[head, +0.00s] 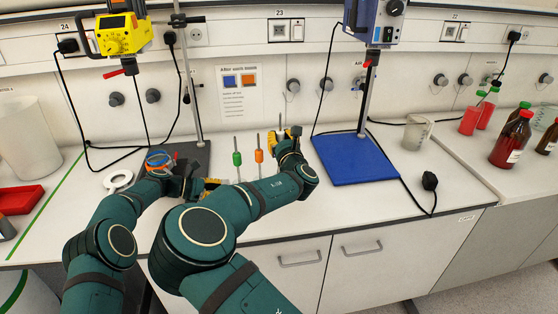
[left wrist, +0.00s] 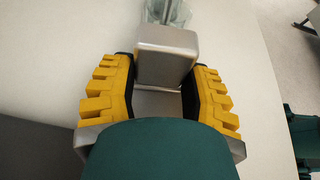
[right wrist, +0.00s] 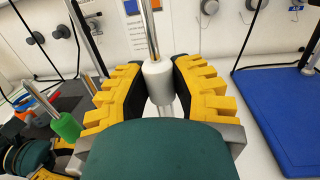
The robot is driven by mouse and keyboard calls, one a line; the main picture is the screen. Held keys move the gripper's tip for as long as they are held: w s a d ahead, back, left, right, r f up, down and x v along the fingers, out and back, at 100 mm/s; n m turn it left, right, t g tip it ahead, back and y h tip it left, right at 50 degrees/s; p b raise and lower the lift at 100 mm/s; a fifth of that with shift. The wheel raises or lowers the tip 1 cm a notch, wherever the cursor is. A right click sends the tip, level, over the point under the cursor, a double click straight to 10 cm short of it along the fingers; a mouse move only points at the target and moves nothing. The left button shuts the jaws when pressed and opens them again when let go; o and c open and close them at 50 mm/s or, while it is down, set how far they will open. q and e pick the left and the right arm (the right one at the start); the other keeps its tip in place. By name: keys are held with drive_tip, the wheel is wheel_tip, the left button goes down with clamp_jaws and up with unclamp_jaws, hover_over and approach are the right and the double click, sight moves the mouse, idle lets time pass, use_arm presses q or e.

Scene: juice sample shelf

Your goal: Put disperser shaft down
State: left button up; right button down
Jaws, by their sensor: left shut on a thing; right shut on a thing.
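The disperser shaft with a white collar (right wrist: 158,85) stands between the yellow fingers of my right gripper (right wrist: 160,68), which is shut on it. In the head view the metal rod (head: 280,121) rises upright above my right gripper (head: 285,137); whether its lower end touches the bench is hidden. To its left stand a green-collared shaft (head: 237,159) and an orange-collared shaft (head: 259,157). My left gripper (left wrist: 165,75) is shut on a grey metal block (left wrist: 166,45), with something clear and glassy beyond it. In the head view my left gripper (head: 207,185) is partly hidden by my right arm.
A blue plate stand (head: 352,158) is right of my right gripper. A yellow device (head: 121,34) hangs above a dark stand plate at left. A white ring (head: 118,181), red tray (head: 20,200), beaker (head: 417,132) and red-brown bottles (head: 511,139) stand farther out.

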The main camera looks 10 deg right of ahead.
drive_tip(key=shift+f, duration=2.75)
drive_tip(key=c, duration=0.8)
unclamp_jaws()
drive_tip(key=shift+c, duration=0.2)
drive_tip(key=s, duration=1.2)
drive_tip(key=shift+f, duration=0.3)
use_arm(q)
drive_tip(key=o, duration=1.3)
